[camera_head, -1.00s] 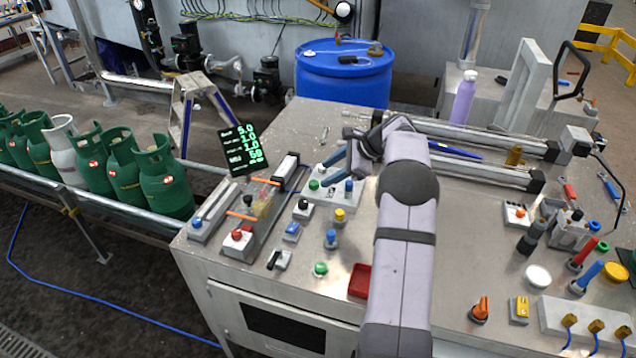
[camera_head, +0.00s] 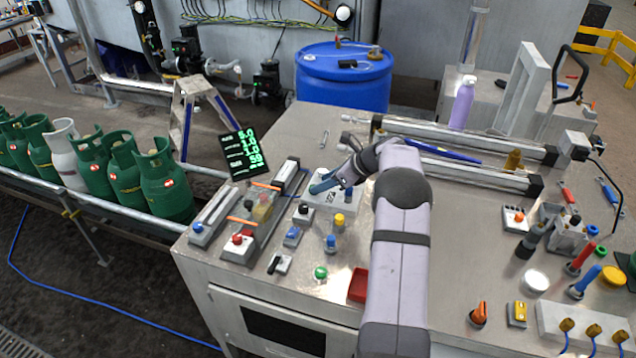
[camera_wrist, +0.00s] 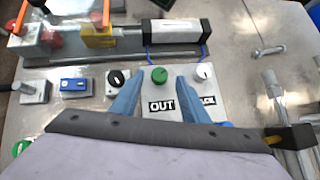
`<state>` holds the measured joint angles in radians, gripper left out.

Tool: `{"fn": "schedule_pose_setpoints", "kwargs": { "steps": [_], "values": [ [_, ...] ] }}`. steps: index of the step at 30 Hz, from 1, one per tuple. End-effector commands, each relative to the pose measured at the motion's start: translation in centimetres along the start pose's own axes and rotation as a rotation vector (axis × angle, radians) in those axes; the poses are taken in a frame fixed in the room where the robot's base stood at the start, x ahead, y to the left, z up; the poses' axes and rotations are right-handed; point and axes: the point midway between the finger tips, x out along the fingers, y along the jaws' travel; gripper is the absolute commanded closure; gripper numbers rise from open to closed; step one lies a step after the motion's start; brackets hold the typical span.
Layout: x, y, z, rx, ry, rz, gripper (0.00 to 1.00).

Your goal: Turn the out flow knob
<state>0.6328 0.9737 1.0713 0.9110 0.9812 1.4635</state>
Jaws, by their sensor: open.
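A white panel (camera_wrist: 170,125) with an "OUT" label carries a round green knob (camera_wrist: 159,74) and a white knob (camera_wrist: 204,72) to its right. My gripper (camera_wrist: 158,82) is open, its blue fingers either side of the "OUT" label and reaching toward the green knob. The knob lies between the fingertips in the picture; I cannot tell whether they touch it. In the head view my gripper (camera_head: 322,185) is over the white panel (camera_head: 318,200) and hides the knobs there.
To the left in the wrist view are a black knob (camera_wrist: 115,78) and a blue switch (camera_wrist: 74,85). A yellow button (camera_head: 339,220) stands in front of the panel. A red tray (camera_head: 358,284) lies nearer on the metal bench. A display (camera_head: 239,153) shows numbers.

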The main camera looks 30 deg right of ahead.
Motion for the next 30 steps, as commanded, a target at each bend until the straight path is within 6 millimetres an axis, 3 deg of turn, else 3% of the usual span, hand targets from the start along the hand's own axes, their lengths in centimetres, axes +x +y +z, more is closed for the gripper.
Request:
{"fn": "schedule_pose_setpoints", "kwargs": {
  "steps": [9, 20, 25, 30],
  "values": [
    [2.8, 0.0, 0.1, 0.0, 0.0, 0.0, 0.59],
    [3.2, 0.0, 0.0, -0.001, 0.0, -0.001, 0.59],
    [3.2, 0.0, 0.0, -0.001, 0.0, -0.001, 0.99],
    [3.2, 0.0, 0.0, -0.003, -0.001, 0.002, 1.0]
  ]
}}
